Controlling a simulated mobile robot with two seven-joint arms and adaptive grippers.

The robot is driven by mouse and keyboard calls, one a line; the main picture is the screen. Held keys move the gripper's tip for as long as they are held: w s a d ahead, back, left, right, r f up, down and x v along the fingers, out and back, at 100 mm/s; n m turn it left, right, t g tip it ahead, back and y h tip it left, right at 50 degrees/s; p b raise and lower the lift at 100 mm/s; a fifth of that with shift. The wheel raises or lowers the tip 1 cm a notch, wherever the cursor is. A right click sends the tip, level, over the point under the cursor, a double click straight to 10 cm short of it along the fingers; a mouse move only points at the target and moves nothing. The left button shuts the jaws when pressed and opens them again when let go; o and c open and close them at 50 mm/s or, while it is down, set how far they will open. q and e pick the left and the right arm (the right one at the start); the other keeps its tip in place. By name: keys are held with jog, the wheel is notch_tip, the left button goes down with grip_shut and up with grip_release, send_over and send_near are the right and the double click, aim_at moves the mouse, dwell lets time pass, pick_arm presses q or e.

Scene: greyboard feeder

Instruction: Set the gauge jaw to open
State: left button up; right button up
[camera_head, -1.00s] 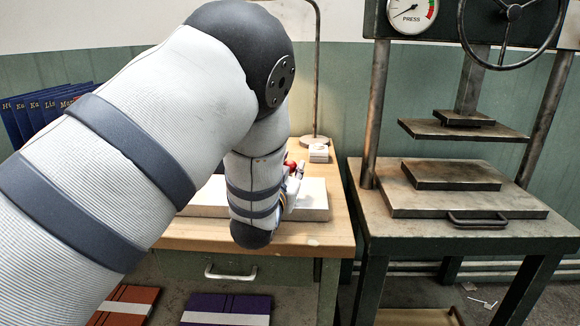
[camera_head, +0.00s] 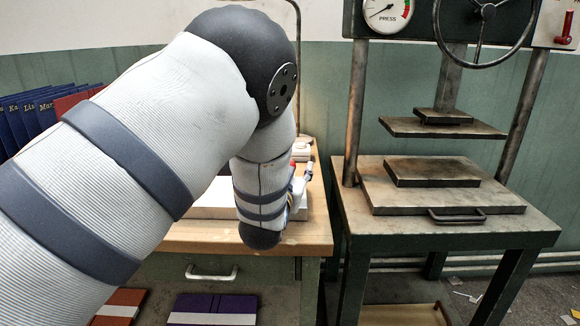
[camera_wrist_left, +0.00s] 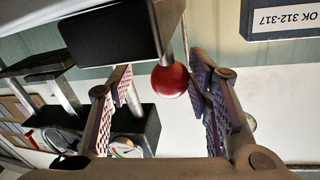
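A red ball knob (camera_wrist_left: 170,80) on a short grey rod shows in the left wrist view; I take it to be the gauge's lever. Beside it is a dark block (camera_wrist_left: 105,38), likely part of the gauge. My left gripper (camera_wrist_left: 160,73) is open, its fingers either side of the knob in the picture. There is a gap to the left finger; the right fingertip looks close, and contact cannot be told. In the head view my forearm hides most of the gauge, and only a bit of red (camera_head: 293,163) and part of the left gripper (camera_head: 307,175) show. The right gripper is not in view.
A label reading OK 312-317 (camera_wrist_left: 285,20) appears upside down in the wrist view. In the head view, a wooden bench (camera_head: 290,238) lies under the arm. A press (camera_head: 440,190) stands on its own table to the right. Blue books (camera_head: 30,120) stand at left.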

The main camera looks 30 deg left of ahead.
pick_arm(q)
jog(key=shift+s+a, duration=0.1)
jog(key=shift+a, duration=0.05)
jog(key=shift+s, duration=0.2)
jog(key=v, duration=1.1)
jog(key=shift+s+d, duration=0.2)
jog(key=shift+s, duration=0.1)
